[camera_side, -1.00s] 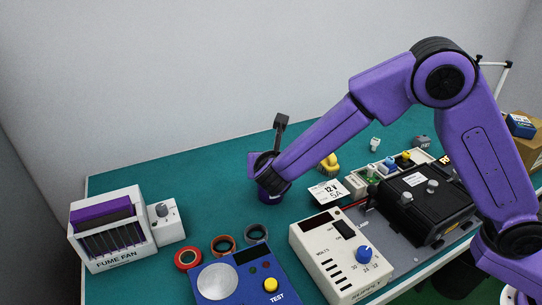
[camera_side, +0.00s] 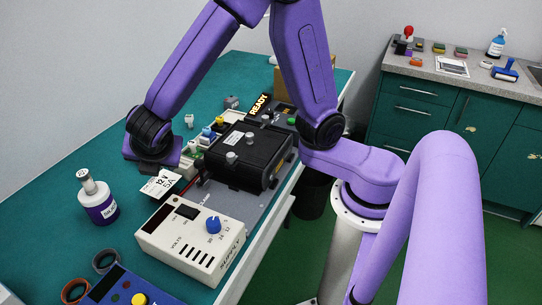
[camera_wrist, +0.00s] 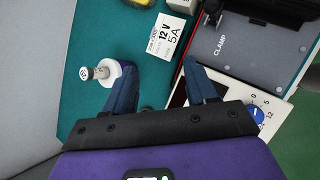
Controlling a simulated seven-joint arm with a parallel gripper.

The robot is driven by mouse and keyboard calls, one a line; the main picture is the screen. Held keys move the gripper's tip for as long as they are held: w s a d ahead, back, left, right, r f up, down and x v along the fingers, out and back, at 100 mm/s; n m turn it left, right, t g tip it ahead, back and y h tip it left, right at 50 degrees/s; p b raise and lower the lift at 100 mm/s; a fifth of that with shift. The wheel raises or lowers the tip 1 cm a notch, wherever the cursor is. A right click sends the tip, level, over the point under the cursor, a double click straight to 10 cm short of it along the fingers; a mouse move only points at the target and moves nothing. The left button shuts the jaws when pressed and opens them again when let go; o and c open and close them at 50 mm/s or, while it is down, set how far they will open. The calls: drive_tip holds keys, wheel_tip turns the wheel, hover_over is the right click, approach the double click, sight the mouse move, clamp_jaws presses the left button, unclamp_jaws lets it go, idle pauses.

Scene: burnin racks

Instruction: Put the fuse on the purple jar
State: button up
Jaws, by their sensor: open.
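The purple jar (camera_side: 99,211) stands upright on the teal bench at the left of the side view, with a white shoulder. It also shows in the wrist view (camera_wrist: 125,72). A pale grey-white cylinder with a marked round end, which looks like the fuse (camera_side: 87,182), sits on the jar's top. In the wrist view the fuse (camera_wrist: 96,73) reaches left from the jar's top. My gripper (camera_wrist: 162,88) is open and empty, to the right of the jar and apart from it.
A white 12 V 5A card (camera_side: 161,184) lies near my gripper. The white supply box (camera_side: 192,238) stands in front, the black clamp unit (camera_side: 247,155) to the right. A small white cylinder (camera_side: 189,121) stands farther back. Brown and dark rings (camera_side: 76,290) lie near the blue tester (camera_side: 125,290).

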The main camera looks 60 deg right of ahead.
drive_tip(key=s+d+m+g+y, duration=0.2)
drive_tip(key=s+d+m, duration=0.3)
drive_tip(key=s, duration=0.7)
drive_tip(key=s+d+m+g+y, duration=0.2)
drive_tip(key=s+d+m+g, duration=0.2)
drive_tip(key=s+d, duration=0.3)
drive_tip(key=s+m, duration=0.1)
drive_tip(key=s, duration=0.4)
drive_tip(key=shift+s+m+y, duration=0.25)
drive_tip(key=shift+m+y, duration=0.05)
drive_tip(key=shift+y, duration=0.1)
